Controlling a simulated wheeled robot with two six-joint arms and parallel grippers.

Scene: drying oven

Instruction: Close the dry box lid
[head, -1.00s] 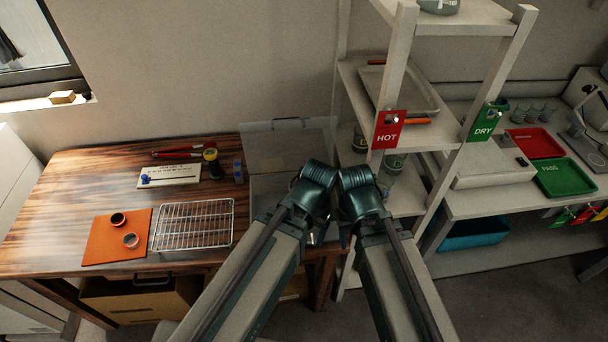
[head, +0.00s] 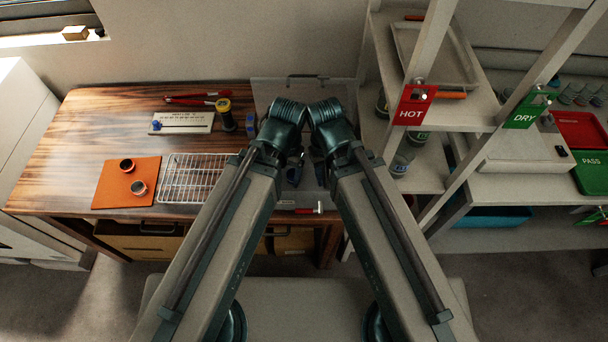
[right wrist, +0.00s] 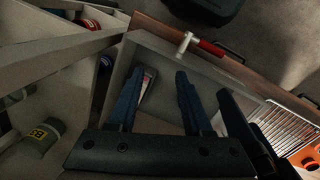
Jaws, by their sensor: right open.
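The dry box stands at the right end of the wooden table, mostly hidden behind my arms in the head view. Its clear lid (head: 268,92) stands raised at the back, with a dark handle on its top edge. In the right wrist view the open grey box (right wrist: 150,45) lies beneath the jaws, with a small red-and-white item inside. A red handle with a white end (head: 305,211) is at its front edge. My right gripper (right wrist: 180,90) is open and empty over the box. My left gripper (head: 293,172) is close beside it; its jaws are mostly hidden.
A wire rack (head: 190,180), an orange mat (head: 112,197) with two small dark-rimmed cups, and a white board (head: 183,123) lie left of the box. A shelf with HOT (head: 411,113) and DRY (head: 524,117) signs stands close on the right.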

